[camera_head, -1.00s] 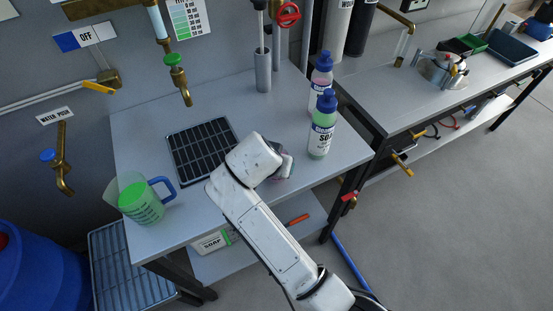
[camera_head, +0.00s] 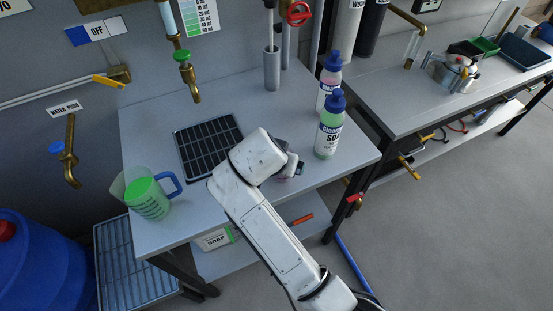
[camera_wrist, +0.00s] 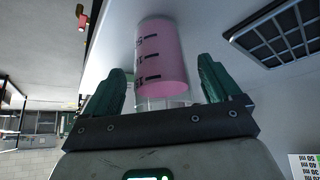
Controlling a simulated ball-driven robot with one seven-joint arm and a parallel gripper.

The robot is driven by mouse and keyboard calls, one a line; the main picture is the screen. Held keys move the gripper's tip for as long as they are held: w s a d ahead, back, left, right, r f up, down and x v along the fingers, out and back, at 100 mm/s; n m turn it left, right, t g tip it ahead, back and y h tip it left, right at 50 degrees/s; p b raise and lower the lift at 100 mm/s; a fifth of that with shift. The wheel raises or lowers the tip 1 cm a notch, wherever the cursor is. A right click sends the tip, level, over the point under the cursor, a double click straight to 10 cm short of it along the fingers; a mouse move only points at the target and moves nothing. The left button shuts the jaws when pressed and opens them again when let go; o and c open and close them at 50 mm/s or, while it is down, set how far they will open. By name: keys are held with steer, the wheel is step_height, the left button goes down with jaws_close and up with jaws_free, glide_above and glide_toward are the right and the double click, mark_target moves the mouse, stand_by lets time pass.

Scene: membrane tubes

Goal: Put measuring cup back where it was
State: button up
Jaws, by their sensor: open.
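A clear, straight-sided measuring cup with dark marks and pink contents (camera_wrist: 163,58) stands between the two green fingers of my gripper (camera_wrist: 163,72) in the wrist view. My gripper is open, with a finger on each side of the cup and gaps showing. In the head view, my gripper (camera_head: 292,168) is low over the right front part of the table, and my arm hides most of the cup. A clear jug with green contents and a blue handle (camera_head: 149,200) stands at the table's left front corner.
A black gridded panel (camera_head: 209,147) lies on the grey table (camera_head: 150,120) left of my gripper. A green soap bottle (camera_head: 328,128) and a pink bottle (camera_head: 329,80) stand behind right. A metal cylinder (camera_head: 271,70) stands at the back. The back middle is clear.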

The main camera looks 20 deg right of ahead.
steer(key=v, duration=1)
steer(key=shift+r+b, duration=0.25)
steer(key=shift+b, duration=0.2)
steer(key=shift+s+a, duration=0.1)
